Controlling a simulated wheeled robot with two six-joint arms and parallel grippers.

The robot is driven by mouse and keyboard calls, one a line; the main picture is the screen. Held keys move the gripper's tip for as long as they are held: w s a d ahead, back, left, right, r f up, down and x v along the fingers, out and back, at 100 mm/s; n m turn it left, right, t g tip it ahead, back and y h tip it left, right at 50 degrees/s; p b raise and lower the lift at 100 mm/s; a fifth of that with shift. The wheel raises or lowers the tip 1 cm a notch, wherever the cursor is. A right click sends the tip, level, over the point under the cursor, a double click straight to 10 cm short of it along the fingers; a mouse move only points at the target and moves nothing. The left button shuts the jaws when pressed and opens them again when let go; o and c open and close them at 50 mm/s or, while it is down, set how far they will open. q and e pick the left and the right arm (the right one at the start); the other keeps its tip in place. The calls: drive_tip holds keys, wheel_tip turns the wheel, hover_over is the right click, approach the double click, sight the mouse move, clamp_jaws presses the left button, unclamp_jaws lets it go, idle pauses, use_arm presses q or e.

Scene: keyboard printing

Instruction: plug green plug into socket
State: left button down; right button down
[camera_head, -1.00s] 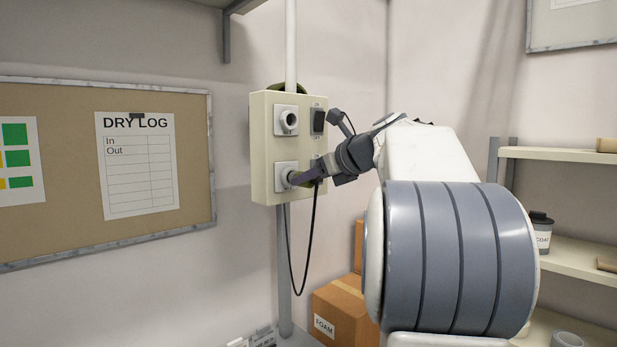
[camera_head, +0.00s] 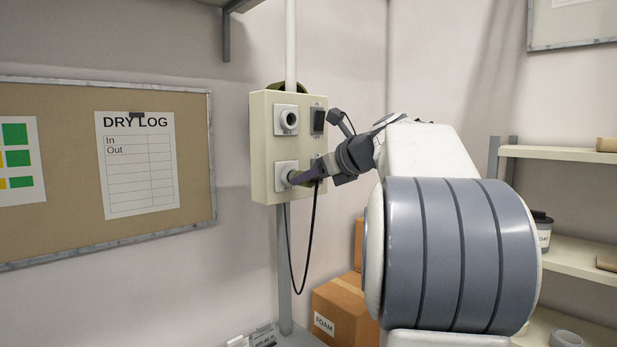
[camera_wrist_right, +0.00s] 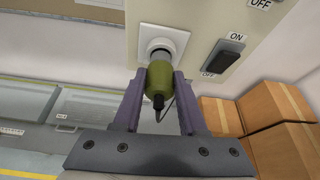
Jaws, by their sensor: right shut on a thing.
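My right gripper (camera_wrist_right: 159,98) is shut on the green plug (camera_wrist_right: 159,78), with a finger on each side of it in the right wrist view. In the head view my right gripper (camera_head: 293,179) is at the lower socket (camera_head: 283,168) of the beige panel box (camera_head: 262,146), and the plug is mostly hidden by the fingers. A black cable (camera_head: 311,240) hangs from the plug in a loop. My left gripper is not in view.
An upper socket (camera_head: 286,119) and a dark switch (camera_head: 318,121) are on the same box. The switch (camera_wrist_right: 224,56) has ON and OFF labels. Cardboard boxes (camera_head: 343,312) stand below, shelves (camera_head: 575,257) are at right, and a pinboard (camera_head: 60,170) hangs at left.

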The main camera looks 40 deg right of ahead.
drive_tip(key=shift+w, duration=0.2)
idle(0.4)
drive_tip(key=shift+w+p, duration=0.55)
drive_tip(key=shift+c, duration=1.9)
unclamp_jaws()
drive_tip(key=s, duration=0.3)
drive_tip(key=s+b, duration=0.1)
drive_tip(key=s, duration=0.2)
drive_tip(key=shift+d, duration=0.2)
